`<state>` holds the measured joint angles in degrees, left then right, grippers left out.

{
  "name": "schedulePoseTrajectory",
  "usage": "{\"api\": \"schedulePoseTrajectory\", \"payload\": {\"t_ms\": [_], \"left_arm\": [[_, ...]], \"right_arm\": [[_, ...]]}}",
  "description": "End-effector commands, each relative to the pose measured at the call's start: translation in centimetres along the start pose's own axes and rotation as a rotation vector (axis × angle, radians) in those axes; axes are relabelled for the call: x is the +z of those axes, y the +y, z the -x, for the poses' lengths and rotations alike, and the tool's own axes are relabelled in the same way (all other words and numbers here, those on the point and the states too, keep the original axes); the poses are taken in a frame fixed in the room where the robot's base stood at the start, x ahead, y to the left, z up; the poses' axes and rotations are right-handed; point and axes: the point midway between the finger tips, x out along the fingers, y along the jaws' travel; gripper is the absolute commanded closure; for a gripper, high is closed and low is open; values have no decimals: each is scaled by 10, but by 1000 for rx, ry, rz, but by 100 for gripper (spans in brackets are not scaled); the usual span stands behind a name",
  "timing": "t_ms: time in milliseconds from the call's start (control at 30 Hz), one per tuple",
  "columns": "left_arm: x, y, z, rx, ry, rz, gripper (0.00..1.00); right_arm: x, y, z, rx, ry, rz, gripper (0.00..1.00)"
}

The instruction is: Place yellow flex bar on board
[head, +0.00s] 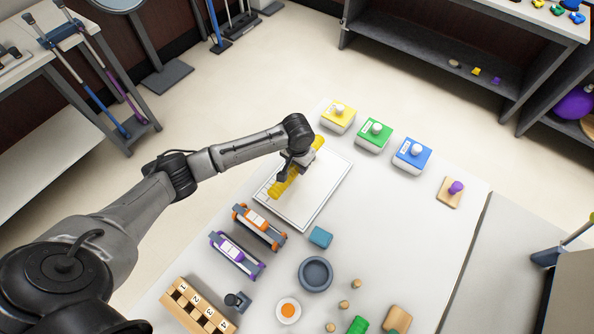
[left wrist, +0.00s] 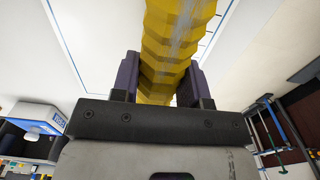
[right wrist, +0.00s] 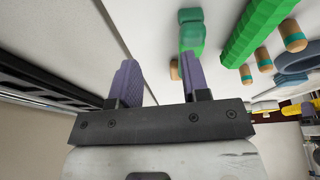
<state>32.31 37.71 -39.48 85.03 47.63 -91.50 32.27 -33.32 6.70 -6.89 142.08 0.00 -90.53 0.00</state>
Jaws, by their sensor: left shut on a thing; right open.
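The yellow flex bar (head: 279,186) is a ribbed cylinder lying at a slant over the white board (head: 318,195) in the head view. My left gripper (head: 297,164) is shut on the bar near its middle. In the left wrist view the bar (left wrist: 175,35) sits between both fingers of my left gripper (left wrist: 160,80). I cannot tell whether the bar touches the board; the arm hides part of it. My right gripper (right wrist: 160,82) is open and empty in the right wrist view, and it is outside the head view.
Orange (head: 259,227) and purple (head: 237,255) racks stand at the board's lower left. A teal block (head: 320,237) and grey bowl (head: 316,274) stand nearer. The table's right middle is clear.

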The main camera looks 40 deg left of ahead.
Motion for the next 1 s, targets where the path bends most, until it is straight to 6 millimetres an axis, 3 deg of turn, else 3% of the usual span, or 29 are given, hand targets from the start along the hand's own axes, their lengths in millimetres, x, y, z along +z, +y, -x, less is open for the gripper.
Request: {"api": "schedulePoseTrajectory", "payload": {"t_ms": [167,467,900,933,1000], "left_arm": [[0,-2,-5,1,1,0,92],[0,-2,-40,0,1,1,92],[0,-1,-43,0,2,0,92],[0,-2,-44,0,1,0,56],[0,-2,-44,-1,1,0,49]], "right_arm": [[1,1,-2,3,-1,4,57],[4,2,-12,6,-1,7,57],[3,0,-10,2,1,2,57],[3,0,-10,1,1,1,57],[3,0,-11,0,2,0,57]]}}
